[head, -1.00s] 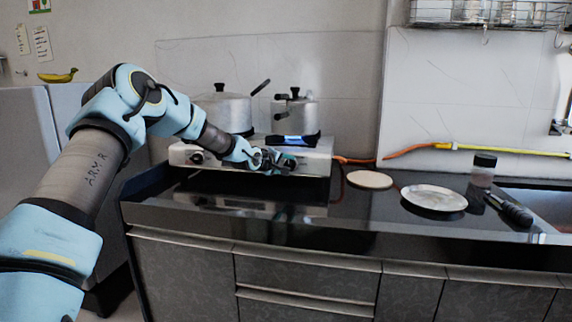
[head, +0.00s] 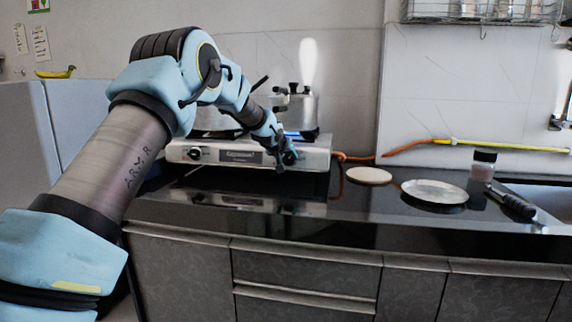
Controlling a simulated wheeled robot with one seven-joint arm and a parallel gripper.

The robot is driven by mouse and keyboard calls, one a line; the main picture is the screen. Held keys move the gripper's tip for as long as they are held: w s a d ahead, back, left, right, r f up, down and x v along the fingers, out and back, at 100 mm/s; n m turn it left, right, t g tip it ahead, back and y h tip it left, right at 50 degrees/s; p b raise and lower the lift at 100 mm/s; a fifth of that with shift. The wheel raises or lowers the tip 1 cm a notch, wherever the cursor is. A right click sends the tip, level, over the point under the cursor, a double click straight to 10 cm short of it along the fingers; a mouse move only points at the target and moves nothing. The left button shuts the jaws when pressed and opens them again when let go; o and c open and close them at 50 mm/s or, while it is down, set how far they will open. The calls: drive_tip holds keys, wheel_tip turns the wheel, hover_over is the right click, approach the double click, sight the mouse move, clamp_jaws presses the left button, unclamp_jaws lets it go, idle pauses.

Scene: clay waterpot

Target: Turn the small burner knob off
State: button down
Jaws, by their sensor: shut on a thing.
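The two-burner stove (head: 240,156) stands on the dark counter against the wall. A blue flame (head: 296,136) shows under the smaller pot (head: 301,108) on the right burner. My gripper (head: 287,158) is at the right end of the stove's front panel, shut on the small burner knob (head: 291,157); the fingers hide most of the knob. The left knob (head: 195,154) is in plain view, apart from my gripper.
The larger pot (head: 210,117) on the left burner is partly behind my arm. A white plume (head: 308,62) rises over the smaller pot. A round board (head: 369,175), a plate (head: 435,193) and a jar (head: 483,165) stand right of the stove.

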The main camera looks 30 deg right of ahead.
drive_tip(key=m+b, duration=0.1)
drive_tip(key=m+t+y+b, duration=0.1)
drive_tip(key=b, duration=0.1)
drive_tip(key=m+b, duration=0.2)
drive_tip(key=shift+s+d+f, duration=0.25)
drive_tip(key=shift+f, duration=0.1)
drive_tip(key=shift+r+m+t+y+b, duration=0.1)
drive_tip(key=shift+m+t+y+b, duration=0.6)
drive_tip(key=shift+m+b, duration=0.75)
drive_tip(key=shift+c, duration=1.4)
unclamp_jaws()
drive_tip(key=shift+r, duration=0.1)
drive_tip(key=shift+s, duration=0.1)
drive_tip(key=b+v, duration=0.2)
drive_tip(key=v, duration=0.8)
drive_tip(key=shift+s+a, duration=0.2)
drive_tip(key=shift+s, duration=0.05)
